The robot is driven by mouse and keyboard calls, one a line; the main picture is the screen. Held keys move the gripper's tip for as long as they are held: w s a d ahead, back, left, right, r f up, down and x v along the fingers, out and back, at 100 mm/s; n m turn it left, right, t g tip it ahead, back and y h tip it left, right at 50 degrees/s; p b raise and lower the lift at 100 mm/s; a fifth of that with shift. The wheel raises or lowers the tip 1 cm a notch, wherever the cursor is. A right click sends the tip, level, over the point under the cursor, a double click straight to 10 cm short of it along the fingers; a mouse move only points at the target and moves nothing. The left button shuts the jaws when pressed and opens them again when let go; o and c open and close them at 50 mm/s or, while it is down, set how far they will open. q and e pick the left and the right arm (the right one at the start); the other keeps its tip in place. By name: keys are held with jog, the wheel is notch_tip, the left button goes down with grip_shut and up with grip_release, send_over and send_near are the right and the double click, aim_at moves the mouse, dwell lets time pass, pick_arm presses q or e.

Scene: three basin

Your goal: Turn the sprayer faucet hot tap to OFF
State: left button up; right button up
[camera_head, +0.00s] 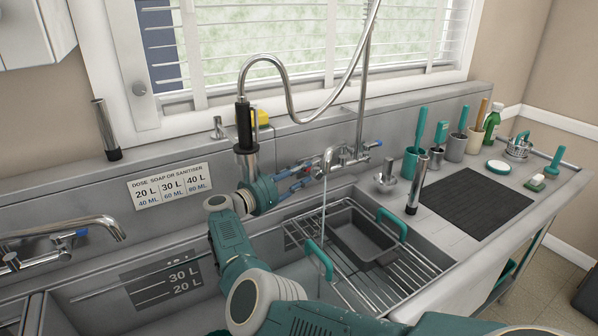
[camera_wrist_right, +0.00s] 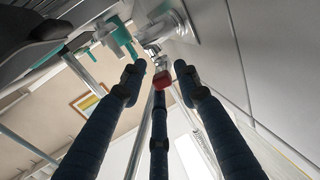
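The sprayer faucet (camera_head: 345,155) is a chrome mixer on the back ledge of the right basin, with a hose arching above it. Its hot tap has a red end (camera_head: 317,173) on the left; in the right wrist view the red end (camera_wrist_right: 162,80) shows just beyond my fingers. Its blue-marked tap (camera_head: 374,144) is on the right. A thin pale vertical line, which looks like running water (camera_head: 322,215), drops below the faucet. My right gripper (camera_head: 305,176) points at the hot tap from the left, its fingers (camera_wrist_right: 159,72) spread around the red end; contact is unclear. My left gripper is out of view.
The black-handled spray head (camera_head: 245,125) hangs just above my right gripper. A wire rack (camera_head: 400,285) with a grey tray (camera_head: 362,235) sits in the basin below. Another faucet (camera_head: 75,230) is at left. Brushes in cups (camera_head: 412,160) and a black mat (camera_head: 470,206) are at right.

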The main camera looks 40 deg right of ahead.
jog(key=s+a, duration=0.1)
jog(key=a, duration=0.6)
jog(key=shift+a, duration=0.2)
jog(key=shift+o, duration=0.5)
jog(key=shift+d, duration=0.1)
